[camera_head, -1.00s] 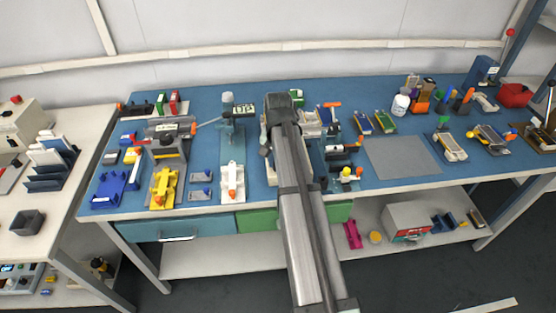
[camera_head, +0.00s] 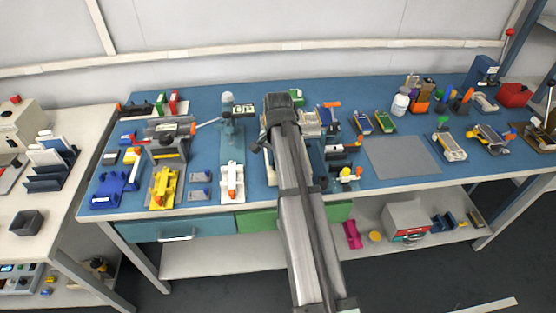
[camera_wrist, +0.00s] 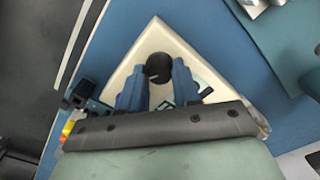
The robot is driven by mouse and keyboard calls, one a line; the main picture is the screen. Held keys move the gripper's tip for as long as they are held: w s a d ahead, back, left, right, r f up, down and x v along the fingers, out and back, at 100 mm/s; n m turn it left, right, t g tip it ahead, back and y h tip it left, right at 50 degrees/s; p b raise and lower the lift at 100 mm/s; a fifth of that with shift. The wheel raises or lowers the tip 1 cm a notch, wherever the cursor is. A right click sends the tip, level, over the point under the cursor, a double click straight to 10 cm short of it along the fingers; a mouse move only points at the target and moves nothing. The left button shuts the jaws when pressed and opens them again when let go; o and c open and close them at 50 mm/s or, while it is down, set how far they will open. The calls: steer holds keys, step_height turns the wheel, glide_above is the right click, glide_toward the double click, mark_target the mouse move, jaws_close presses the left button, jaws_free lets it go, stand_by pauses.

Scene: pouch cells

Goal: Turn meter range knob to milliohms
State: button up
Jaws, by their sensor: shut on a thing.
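In the wrist view, a cream meter (camera_wrist: 150,45) lies under my gripper (camera_wrist: 157,73), its corner pointing up in the picture. A round black knob (camera_wrist: 159,66) with a lighter slot mark sits on its face. The two blue fingers stand on either side of the knob and are shut on it. Part of the meter's face, with some dark markings, is covered by the fingers and the gripper body. Which range the knob points to cannot be read. In the head view, my arm hides the knob and most of the meter.
The blue bench (camera_head: 330,195) holds fixtures on both sides of my arm. A yellow fixture (camera_head: 163,188) and a white-based press (camera_head: 232,185) stand left. A grey mat (camera_head: 403,158) lies clear at right.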

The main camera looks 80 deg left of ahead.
steer(key=o, duration=1.1)
steer(key=shift+c, duration=0.2)
step_height(320, 180, up, 14)
steer(key=shift+f, duration=0.1)
stand_by(0.3)
